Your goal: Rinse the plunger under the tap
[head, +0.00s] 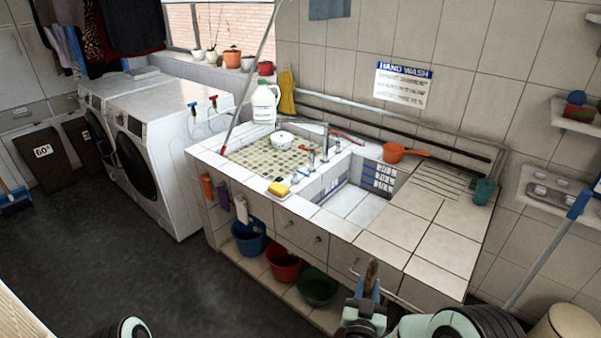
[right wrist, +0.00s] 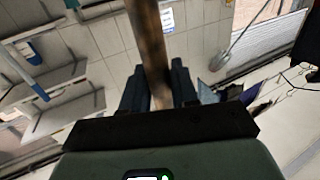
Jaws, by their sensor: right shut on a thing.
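My right gripper (head: 367,291) is at the lower middle of the head view, in front of the tiled sink counter. It is shut on a brown wooden handle, which I take to be the plunger (head: 372,272). In the right wrist view the handle (right wrist: 150,40) runs up between the fingers of the gripper (right wrist: 160,88). The plunger's cup is not visible in either view. The tap (head: 325,143) stands at the back left of the sunken basin (head: 352,207), well beyond the gripper. No water is visible. My left gripper is not in view.
An orange scoop (head: 394,153) and a teal container (head: 484,191) stand on the counter. A yellow sponge (head: 279,188) lies near the front edge. Blue (head: 249,240), red (head: 284,265) and green (head: 318,287) buckets sit below. A blue-topped pole (head: 548,245) rises at right.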

